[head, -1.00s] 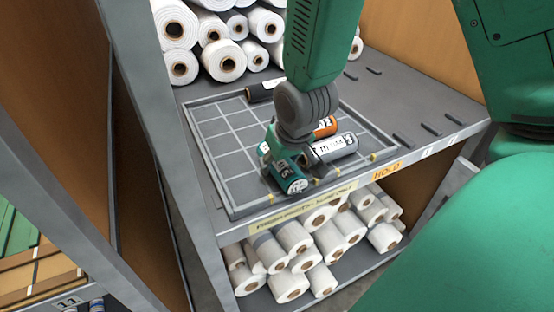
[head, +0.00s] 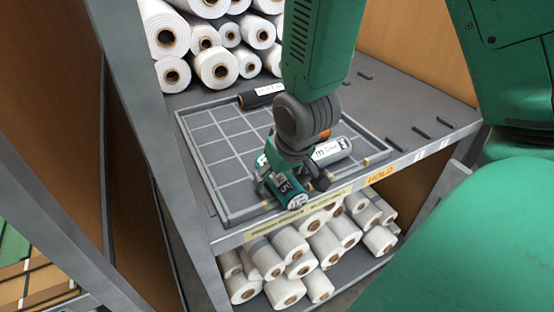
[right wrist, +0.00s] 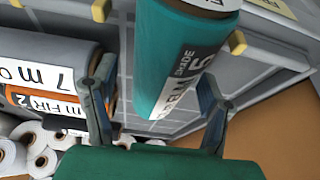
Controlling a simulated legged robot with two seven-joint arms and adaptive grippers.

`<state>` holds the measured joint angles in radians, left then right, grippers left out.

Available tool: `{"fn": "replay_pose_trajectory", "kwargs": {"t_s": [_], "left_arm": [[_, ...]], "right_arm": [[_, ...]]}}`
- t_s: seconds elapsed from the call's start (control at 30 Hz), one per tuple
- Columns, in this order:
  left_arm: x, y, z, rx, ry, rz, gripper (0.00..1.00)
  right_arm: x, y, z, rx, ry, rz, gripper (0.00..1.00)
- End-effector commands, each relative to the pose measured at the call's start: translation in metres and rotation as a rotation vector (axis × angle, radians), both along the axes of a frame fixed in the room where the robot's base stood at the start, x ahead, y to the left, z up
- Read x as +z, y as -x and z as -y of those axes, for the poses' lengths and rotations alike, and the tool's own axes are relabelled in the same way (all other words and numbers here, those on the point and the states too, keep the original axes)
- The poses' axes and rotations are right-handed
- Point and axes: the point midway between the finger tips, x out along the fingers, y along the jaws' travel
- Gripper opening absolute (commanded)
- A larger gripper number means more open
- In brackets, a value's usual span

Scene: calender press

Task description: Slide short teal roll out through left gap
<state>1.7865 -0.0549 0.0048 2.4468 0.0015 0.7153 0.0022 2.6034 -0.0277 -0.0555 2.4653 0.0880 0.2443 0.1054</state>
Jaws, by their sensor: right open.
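The short teal roll (head: 288,190) lies near the front edge of the gridded tray (head: 215,155), its labelled end toward the front. My right gripper (head: 290,178) is down over it. In the right wrist view the teal roll (right wrist: 180,60) lies between the two open fingers (right wrist: 158,115), with no clear sign of a grip. Yellow pegs mark the tray's front rim; one peg (right wrist: 237,42) shows beside the roll. The gripper hides part of the roll in the head view. My left gripper is not in view.
A grey roll (head: 332,151) lies right of the teal roll, with an orange roll (right wrist: 45,102) beside it. A black roll (head: 259,96) lies at the tray's back. White rolls (head: 217,67) fill the back and lower shelf. A shelf post (head: 160,150) stands left; the tray's left part is clear.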

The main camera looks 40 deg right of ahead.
Motion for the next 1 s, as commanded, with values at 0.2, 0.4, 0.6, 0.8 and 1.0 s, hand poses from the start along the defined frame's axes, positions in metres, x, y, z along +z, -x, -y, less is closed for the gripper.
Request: {"fn": "replay_pose_trajectory", "kwargs": {"t_s": [0.2,0.4,0.6,0.8,1.0], "left_arm": [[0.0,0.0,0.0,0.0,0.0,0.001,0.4],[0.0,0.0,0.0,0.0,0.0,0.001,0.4],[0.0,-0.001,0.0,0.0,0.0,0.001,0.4],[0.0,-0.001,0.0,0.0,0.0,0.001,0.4],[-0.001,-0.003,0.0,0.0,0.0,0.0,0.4]], "right_arm": [[0.034,-0.002,0.0,0.0,0.001,0.009,0.68],[0.07,-0.002,0.0,0.0,0.002,0.007,0.68],[0.091,-0.002,0.0,0.0,0.001,0.003,0.68],[0.095,-0.002,0.0,0.0,0.0,0.0,0.68],[0.095,-0.001,0.0,0.0,0.0,0.001,0.68]]}}
